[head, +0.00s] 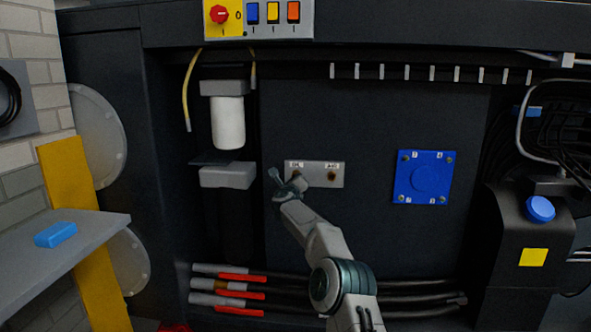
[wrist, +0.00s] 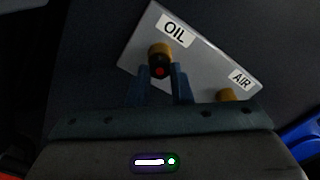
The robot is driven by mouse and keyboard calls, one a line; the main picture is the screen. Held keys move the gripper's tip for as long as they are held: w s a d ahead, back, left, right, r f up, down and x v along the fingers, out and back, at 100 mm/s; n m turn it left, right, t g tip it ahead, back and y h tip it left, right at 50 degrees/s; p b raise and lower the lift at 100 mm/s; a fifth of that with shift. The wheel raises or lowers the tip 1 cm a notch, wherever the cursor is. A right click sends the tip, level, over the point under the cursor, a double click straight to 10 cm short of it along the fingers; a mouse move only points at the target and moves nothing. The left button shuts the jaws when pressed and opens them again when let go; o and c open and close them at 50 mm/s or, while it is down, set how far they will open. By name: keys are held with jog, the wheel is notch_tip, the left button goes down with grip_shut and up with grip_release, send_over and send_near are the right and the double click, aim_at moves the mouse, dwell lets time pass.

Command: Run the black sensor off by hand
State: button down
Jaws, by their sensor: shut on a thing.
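The black sensor (wrist: 159,66) with a red dot on its end sits at the brass port (wrist: 157,49) under the OIL label (wrist: 175,29). My gripper (wrist: 160,76) is shut on the sensor, one blue finger on each side. In the head view my gripper (head: 284,183) is at the left end of the grey plate (head: 318,181) and hides the sensor. A second brass port (wrist: 227,95) sits by the AIR label (wrist: 241,79), apart from my gripper. How far the sensor is threaded in cannot be told.
A white filter (head: 228,123) hangs left of the plate above a grey block (head: 227,176). A blue square cover (head: 424,177) is to the right. Pipes with red sleeves (head: 240,290) run below. A blue block (head: 55,234) lies on the grey shelf (head: 95,232) at left.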

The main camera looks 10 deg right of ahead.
jog(key=n+p, duration=0.3)
jog(key=n, duration=0.2)
jog(key=shift+f, duration=0.1)
jog(key=c, duration=1.2)
grip_release()
jog(key=shift+s+a, duration=0.1)
jog(key=shift+s, duration=0.05)
jog(key=shift+c, duration=1.3)
